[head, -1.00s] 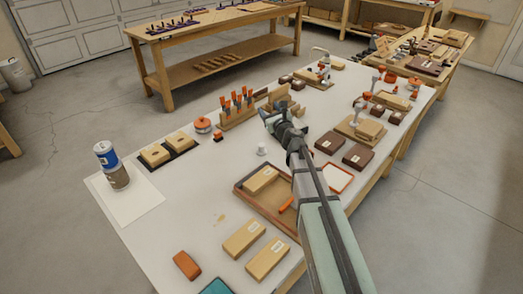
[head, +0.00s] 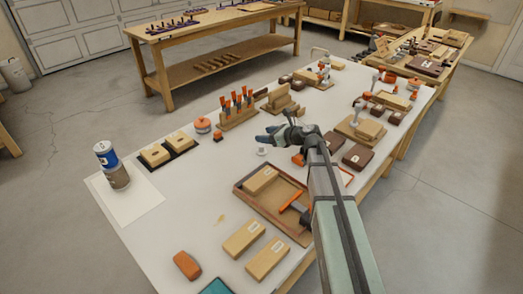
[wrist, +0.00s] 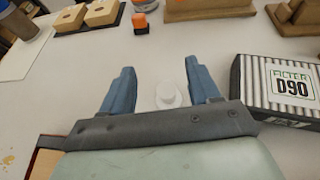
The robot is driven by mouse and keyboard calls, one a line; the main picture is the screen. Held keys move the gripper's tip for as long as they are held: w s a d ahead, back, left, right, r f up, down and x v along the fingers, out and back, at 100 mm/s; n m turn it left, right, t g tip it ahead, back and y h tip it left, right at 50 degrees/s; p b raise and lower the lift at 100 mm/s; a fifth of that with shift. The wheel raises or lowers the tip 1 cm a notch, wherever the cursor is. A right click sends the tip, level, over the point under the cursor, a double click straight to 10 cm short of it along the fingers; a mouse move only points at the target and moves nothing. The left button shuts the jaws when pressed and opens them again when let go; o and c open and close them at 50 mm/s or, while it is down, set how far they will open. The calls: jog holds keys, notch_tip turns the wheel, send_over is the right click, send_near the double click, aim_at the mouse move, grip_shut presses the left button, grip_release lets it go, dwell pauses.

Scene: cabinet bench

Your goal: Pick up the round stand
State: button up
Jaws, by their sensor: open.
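The round stand (head: 262,152) is a small white piece on the white table, just below my gripper's fingers in the head view. My gripper (head: 265,137) has blue fingers and is open and empty. In the wrist view, the stand (wrist: 168,95) shows between the two spread fingers, closer to the right one. Its lower part is hidden by the gripper's dark palm. I cannot tell how high the fingers are above the table.
A box marked FILTER D90 (wrist: 285,88) lies close to the right finger in the wrist view. A wooden tray (head: 246,202) is in front of the stand. An orange-handled tool rack (head: 238,116) stands behind. The table left of the stand is clear.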

aim_at(261, 146)
jog(key=shift+f, duration=2.15)
notch_tip(261, 146, down, 3)
jog(key=shift+x, duration=0.9)
jog(key=shift+w+a, duration=0.4)
jog(key=shift+c, duration=0.3)
jog(key=c, duration=0.9)
jog(key=shift+c, duration=0.2)
